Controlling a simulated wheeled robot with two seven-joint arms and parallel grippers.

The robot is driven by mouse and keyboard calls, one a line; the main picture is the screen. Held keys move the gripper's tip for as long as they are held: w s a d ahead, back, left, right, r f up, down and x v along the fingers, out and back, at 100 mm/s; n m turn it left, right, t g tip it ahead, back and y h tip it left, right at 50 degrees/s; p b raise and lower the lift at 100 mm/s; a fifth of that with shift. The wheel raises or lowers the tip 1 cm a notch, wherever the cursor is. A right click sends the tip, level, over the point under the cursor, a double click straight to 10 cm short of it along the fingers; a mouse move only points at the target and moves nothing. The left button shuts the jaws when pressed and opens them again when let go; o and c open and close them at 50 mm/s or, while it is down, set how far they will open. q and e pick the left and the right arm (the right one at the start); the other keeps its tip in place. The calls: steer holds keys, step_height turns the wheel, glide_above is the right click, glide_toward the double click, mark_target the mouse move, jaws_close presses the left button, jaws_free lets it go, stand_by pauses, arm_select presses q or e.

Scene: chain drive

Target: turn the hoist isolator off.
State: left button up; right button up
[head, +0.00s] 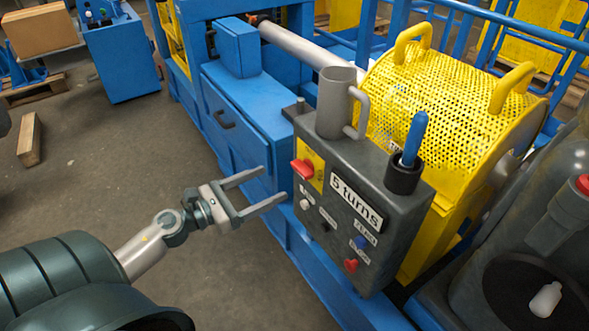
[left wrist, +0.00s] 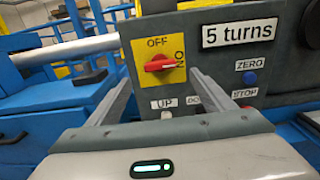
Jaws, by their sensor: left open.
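The hoist isolator is a red rotary handle (head: 302,169) on a yellow plate (head: 318,178), on the front of a dark grey control box (head: 372,183). In the left wrist view, the red handle (left wrist: 159,65) lies roughly level, toward the ON mark at the plate's right; OFF is printed at the top. My left gripper (head: 273,185) is open and empty, in front of the box and apart from the handle. In the left wrist view, its fingers (left wrist: 160,80) stand either side of the handle, slightly below it in the picture. My right gripper is not in view.
The box carries a "5 turns" label (head: 357,202), a blue ZERO button (head: 361,242) and a red STOP button (head: 351,265). A grey mug (head: 335,108) and a cup with a blue-handled tool (head: 414,138) stand on top. A yellow mesh guard (head: 440,100) is behind. Floor space is free left.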

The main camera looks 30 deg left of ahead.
mark_target(297, 171)
arm_select(q)
steer(key=p+x, duration=0.2)
steer(key=x, duration=0.7)
steer(key=shift+w, duration=0.1)
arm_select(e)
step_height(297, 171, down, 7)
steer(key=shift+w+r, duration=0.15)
arm_select(q)
steer(key=c, duration=1)
